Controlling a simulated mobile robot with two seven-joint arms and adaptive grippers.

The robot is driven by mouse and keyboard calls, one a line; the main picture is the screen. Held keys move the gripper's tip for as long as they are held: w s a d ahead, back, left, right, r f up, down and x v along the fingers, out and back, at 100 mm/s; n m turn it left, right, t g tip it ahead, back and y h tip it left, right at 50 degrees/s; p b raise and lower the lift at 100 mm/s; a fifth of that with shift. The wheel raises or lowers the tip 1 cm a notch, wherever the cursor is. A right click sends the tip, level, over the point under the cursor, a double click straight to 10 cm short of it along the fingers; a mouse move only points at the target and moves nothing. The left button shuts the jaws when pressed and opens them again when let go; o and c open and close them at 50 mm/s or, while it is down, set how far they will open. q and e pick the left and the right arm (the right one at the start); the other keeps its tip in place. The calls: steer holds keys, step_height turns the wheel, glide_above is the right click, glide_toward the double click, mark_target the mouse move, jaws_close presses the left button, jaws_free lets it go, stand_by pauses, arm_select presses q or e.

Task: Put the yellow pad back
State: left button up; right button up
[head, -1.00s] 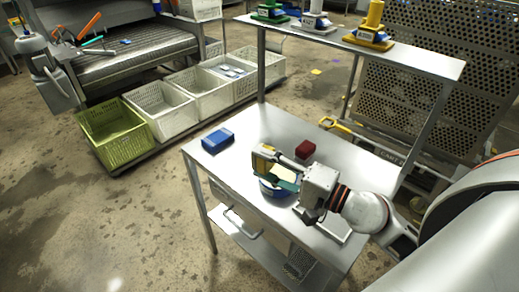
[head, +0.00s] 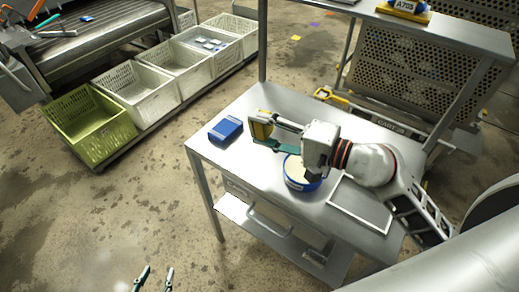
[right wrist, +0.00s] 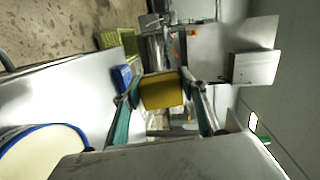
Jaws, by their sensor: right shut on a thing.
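The yellow pad (head: 260,125) is between the fingers of my right gripper (head: 264,138), held above the table (head: 235,165). In the right wrist view the yellow pad (right wrist: 161,91) sits between the two teal fingers. A blue pad (head: 226,129) lies on the table left of it. A round blue tub (head: 298,176) with a pale top stands on the table, partly hidden under my right wrist. My left gripper (head: 156,279) shows only its two teal fingertips at the bottom edge, apart and empty, over the floor.
A shallow rectangular tray (head: 362,206) lies at the table's right. An upper shelf (head: 460,32) behind carries a yellow stand (head: 404,12). A green crate (head: 90,127) and several white crates stand left. The table's front left is clear.

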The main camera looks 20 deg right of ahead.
steer(key=s+a+n+g+h+b, duration=0.1)
steer(key=s+a+n+g+h, duration=0.1)
steer(key=a+n+g, duration=1.35)
steer(key=w+d+r+m+t+h+b, duration=0.1)
steer(key=w+d+r+m+h, duration=0.3)
steer(key=d, duration=0.4)
steer(key=w+d+r+m+t+h+b, duration=0.1)
steer(key=w+d+r+m+t+h, duration=0.25)
steer(key=d, duration=0.55)
steer(key=g+h+b, duration=0.2)
glide_above(260, 154)
step_height(260, 154, down, 16)
step_height(260, 154, down, 4)
steer(key=shift+f, duration=0.2)
steer(key=o, duration=1.3)
steer(key=shift+c, duration=0.2)
